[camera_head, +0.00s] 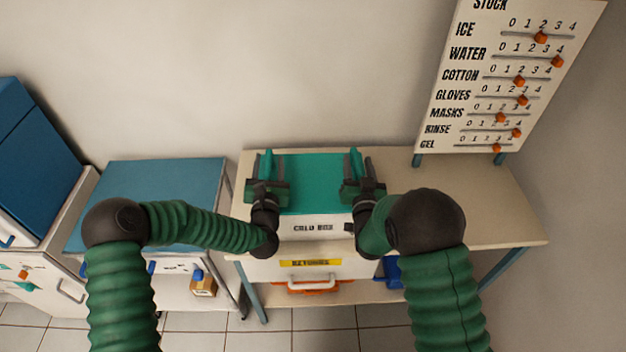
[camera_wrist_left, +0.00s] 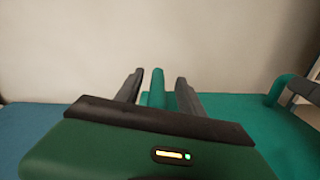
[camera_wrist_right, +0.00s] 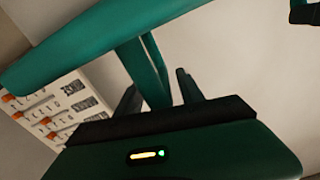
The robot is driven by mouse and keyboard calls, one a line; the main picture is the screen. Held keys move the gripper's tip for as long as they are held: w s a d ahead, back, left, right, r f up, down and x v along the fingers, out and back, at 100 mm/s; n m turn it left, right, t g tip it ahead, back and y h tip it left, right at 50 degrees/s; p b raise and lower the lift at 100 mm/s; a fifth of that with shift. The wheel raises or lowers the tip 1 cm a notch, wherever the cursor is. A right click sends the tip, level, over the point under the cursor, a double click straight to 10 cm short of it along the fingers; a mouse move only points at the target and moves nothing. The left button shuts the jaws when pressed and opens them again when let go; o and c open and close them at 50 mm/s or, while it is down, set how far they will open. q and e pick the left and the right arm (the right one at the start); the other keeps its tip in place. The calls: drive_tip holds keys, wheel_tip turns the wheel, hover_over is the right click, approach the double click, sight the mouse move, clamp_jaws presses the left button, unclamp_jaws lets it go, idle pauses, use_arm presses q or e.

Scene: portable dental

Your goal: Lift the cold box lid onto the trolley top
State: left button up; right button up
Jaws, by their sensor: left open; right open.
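The white cold box (camera_head: 312,228) stands on a beige table, and its teal lid (camera_head: 315,185) lies on top. The lid has an upright handle at its left end and another at its right end. My left gripper (camera_head: 265,170) is open at the left handle; in the left wrist view the teal handle (camera_wrist_left: 157,88) shows between its two fingers. My right gripper (camera_head: 358,172) is open at the right handle; in the right wrist view a teal handle post (camera_wrist_right: 150,75) shows between its fingers. Contact cannot be told. The blue trolley top (camera_head: 150,185) at left is clear where visible.
The beige table (camera_head: 470,205) is bare to the right of the box. A stock board (camera_head: 505,90) with orange sliders rises at the back right. A blue-lidded white unit (camera_head: 40,150) stands at the far left. A drawer with a yellow label (camera_head: 310,263) sits below the box.

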use_arm(q)
drive_tip(key=shift+a, duration=0.1)
drive_tip(key=shift+c, duration=0.5)
use_arm(e)
drive_tip(key=shift+a, duration=0.15)
drive_tip(key=shift+c, duration=0.5)
use_arm(q)
drive_tip(key=shift+a, duration=0.15)
drive_tip(key=c, duration=0.5)
use_arm(e)
drive_tip(key=shift+a, duration=0.1)
drive_tip(key=c, duration=0.5)
use_arm(q)
clamp_jaws()
use_arm(e)
clamp_jaws()
use_arm(q)
drive_tip(key=shift+s, duration=0.1)
